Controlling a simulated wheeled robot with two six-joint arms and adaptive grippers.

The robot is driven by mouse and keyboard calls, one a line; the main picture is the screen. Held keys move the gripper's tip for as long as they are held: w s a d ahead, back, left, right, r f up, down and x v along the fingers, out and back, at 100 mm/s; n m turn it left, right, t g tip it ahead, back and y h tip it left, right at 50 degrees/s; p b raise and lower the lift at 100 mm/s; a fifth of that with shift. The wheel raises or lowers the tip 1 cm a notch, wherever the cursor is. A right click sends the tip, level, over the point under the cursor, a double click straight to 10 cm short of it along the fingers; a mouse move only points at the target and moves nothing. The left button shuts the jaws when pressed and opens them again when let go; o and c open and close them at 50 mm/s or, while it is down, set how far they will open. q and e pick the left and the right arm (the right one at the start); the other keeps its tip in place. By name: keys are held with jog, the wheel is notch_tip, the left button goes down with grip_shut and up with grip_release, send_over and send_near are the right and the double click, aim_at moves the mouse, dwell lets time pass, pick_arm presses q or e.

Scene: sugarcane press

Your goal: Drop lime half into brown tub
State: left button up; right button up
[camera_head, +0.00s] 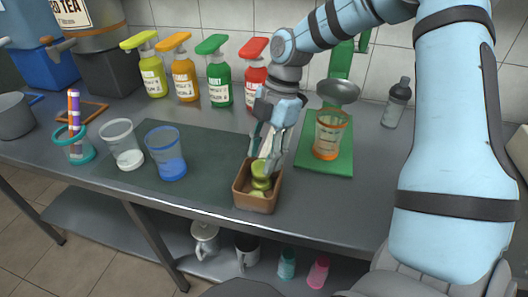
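The brown tub (256,205) stands near the table's front edge, right of centre. My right gripper (266,160) points down over the tub, its fingertips close above the opening. A green lime half (259,167) shows right at the fingertips, at about the height of the tub's back rim. I cannot tell whether the fingers grip it or it rests free. More green lime pieces (261,184) lie below it inside the tub. My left gripper is not in view.
A green board (338,165) with an orange-rimmed cup (328,143) and strainer (338,91) is close right of the tub. A blue cup (166,158) and clear cup (122,148) stand left on a dark mat (207,150). Several pump bottles (218,80) line the back.

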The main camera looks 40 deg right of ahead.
jog(key=shift+o, duration=0.6)
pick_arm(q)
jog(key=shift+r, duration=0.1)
pick_arm(e)
jog(key=shift+r, duration=0.1)
jog(key=shift+w+d+r, duration=0.1)
jog(key=shift+r, duration=0.2)
pick_arm(q)
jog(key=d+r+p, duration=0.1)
jog(key=p, duration=0.1)
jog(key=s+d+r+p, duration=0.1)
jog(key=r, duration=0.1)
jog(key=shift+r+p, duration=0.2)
jog(key=shift+p, duration=0.2)
pick_arm(e)
jog(key=v, duration=1.1)
jog(key=shift+r, duration=0.2)
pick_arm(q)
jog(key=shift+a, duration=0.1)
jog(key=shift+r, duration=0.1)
pick_arm(e)
jog(key=shift+r, duration=0.1)
